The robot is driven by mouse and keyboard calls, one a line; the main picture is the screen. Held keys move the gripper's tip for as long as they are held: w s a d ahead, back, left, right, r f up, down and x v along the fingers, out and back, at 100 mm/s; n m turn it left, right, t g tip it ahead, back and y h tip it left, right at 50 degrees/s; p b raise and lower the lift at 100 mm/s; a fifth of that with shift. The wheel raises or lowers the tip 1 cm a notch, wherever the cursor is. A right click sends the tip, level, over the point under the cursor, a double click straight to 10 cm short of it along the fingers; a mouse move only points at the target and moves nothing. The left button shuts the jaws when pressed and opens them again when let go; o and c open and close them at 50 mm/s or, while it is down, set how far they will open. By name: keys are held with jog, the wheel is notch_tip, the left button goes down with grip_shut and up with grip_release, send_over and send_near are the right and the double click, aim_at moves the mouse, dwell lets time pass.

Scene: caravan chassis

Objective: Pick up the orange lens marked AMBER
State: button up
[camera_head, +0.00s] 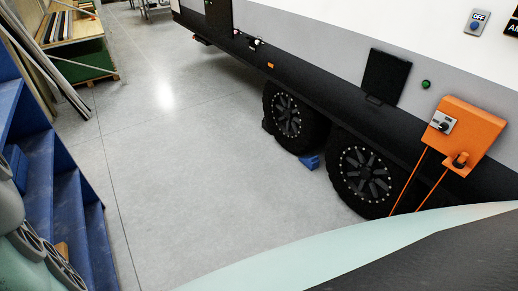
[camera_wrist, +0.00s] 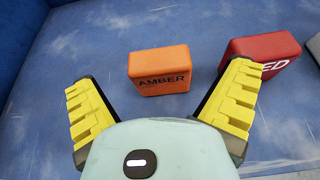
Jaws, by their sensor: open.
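The orange lens marked AMBER (camera_wrist: 160,69) shows in the wrist view on a worn blue surface (camera_wrist: 95,40). Its dark lettering faces my gripper. My gripper (camera_wrist: 158,82) is open, with its two yellow ribbed fingers spread wide. Nothing is held. In the head view the AMBER lens cannot be made out for sure.
A red block with white letters ending in "ED" (camera_wrist: 262,52) sits close right of the AMBER lens, beside the right finger. The head view shows blue shelving (camera_head: 60,200), a caravan with black wheels (camera_head: 362,172), an orange panel (camera_head: 470,125) and open grey floor (camera_head: 190,150).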

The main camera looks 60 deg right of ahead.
jog(key=shift+p+x, duration=0.55)
jog(key=shift+x, duration=1.45)
jog(key=shift+s, duration=0.1)
jog(key=c, duration=1.1)
